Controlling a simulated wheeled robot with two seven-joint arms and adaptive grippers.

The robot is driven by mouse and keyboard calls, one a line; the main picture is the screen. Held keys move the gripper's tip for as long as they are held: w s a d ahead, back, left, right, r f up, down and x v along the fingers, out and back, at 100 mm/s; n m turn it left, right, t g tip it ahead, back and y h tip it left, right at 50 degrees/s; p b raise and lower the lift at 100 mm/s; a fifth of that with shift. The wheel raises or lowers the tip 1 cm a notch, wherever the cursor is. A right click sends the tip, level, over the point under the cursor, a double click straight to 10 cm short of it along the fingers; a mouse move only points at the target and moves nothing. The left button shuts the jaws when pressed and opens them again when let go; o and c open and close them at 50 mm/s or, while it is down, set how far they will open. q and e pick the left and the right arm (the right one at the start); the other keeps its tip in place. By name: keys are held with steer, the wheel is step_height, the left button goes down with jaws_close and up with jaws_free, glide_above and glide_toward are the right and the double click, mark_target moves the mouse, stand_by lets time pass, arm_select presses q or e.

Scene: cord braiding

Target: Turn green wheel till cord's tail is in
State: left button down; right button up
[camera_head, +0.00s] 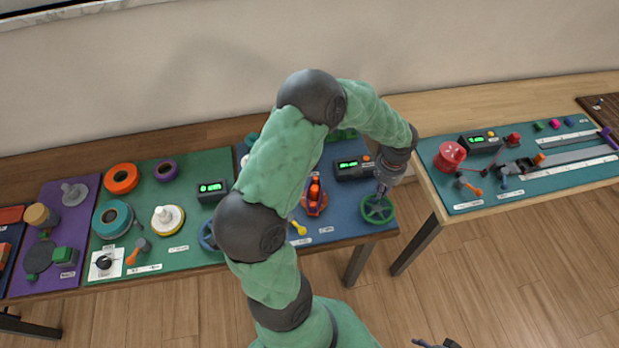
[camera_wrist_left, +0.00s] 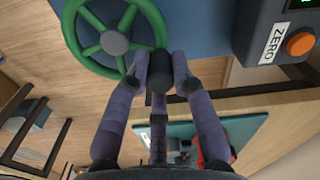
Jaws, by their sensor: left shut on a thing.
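The green wheel (camera_head: 378,218) is at the front right corner of the blue mat. It also shows in the left wrist view (camera_wrist_left: 84,62), with several spokes and a grey hub. My left gripper (camera_head: 381,188) is at the wheel's upper edge. In the left wrist view its fingers (camera_wrist_left: 160,72) are shut on the wheel's dark handle (camera_wrist_left: 160,80) at the rim. I cannot make out the cord or its tail; my left arm covers much of the blue mat. A dark tip at the bottom edge of the head view may be my right gripper (camera_head: 437,343).
A counter box with a green display (camera_head: 353,169) and orange button stands behind the wheel. An orange device (camera_head: 314,198) and a yellow piece (camera_head: 298,227) are left of it. A gap separates this table from the right one, with its red spool (camera_head: 449,156).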

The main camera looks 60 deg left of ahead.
arm_select(q)
steer(key=d, duration=0.2)
steer(key=w+d, duration=0.1)
steer(key=d, duration=0.1)
steer(key=shift+w, duration=0.1)
steer(key=shift+b, duration=0.9)
steer(key=shift+s+d, duration=0.2)
steer(key=shift+d, duration=0.45)
steer(key=c, duration=1)
jaws_free()
steer(key=shift+r, duration=0.1)
step_height(320, 180, up, 12)
steer(key=shift+f, duration=0.1)
